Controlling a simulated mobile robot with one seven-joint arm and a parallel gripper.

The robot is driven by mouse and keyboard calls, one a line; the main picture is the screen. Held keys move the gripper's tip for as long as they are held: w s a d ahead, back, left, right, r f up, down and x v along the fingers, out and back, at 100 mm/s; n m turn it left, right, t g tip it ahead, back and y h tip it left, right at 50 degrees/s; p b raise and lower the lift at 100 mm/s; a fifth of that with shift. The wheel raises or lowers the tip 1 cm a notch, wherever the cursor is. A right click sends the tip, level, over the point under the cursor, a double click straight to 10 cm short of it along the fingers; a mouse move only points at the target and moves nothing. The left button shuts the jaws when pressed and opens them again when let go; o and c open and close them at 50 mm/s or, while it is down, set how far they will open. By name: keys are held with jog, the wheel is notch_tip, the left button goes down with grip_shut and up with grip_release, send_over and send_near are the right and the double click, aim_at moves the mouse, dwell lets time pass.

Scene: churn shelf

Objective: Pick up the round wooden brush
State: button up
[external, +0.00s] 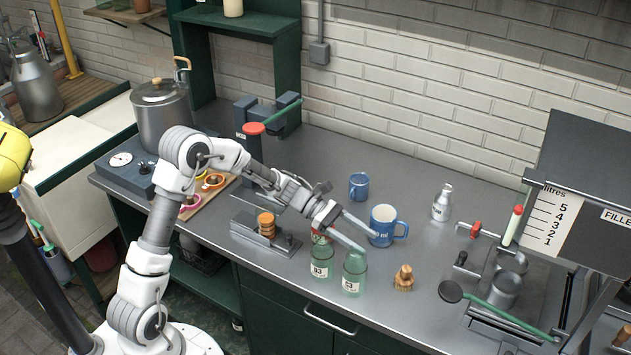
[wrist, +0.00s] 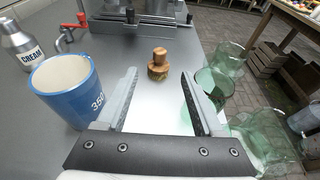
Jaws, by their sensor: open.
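The round wooden brush (external: 404,278) stands upright on the metal counter, right of the green glass jars, with its wooden knob on top and bristles below. In the wrist view the brush (wrist: 158,66) shows beyond my fingertips, roughly midway between them and apart from both. My gripper (external: 350,232) is open and empty above the counter, to the left of the brush and close to the jars and the blue mug. In the wrist view my gripper (wrist: 159,80) has its two grey fingers spread wide.
A blue mug (wrist: 72,92) is close beside the left finger. Green glass jars (external: 321,262) (wrist: 215,85) stand close by the right finger. A cream bottle (external: 442,203) stands farther back. A metal filling rig (external: 505,290) is right of the brush. The counter around the brush is bare.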

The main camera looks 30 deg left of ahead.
aim_at(405, 268)
jog(key=b+x, duration=0.1)
jog(key=x, duration=1.2)
jog(key=shift+d+f+b, duration=0.15)
jog(key=shift+d+b, duration=0.15)
jog(key=shift+b, duration=0.05)
grip_shut()
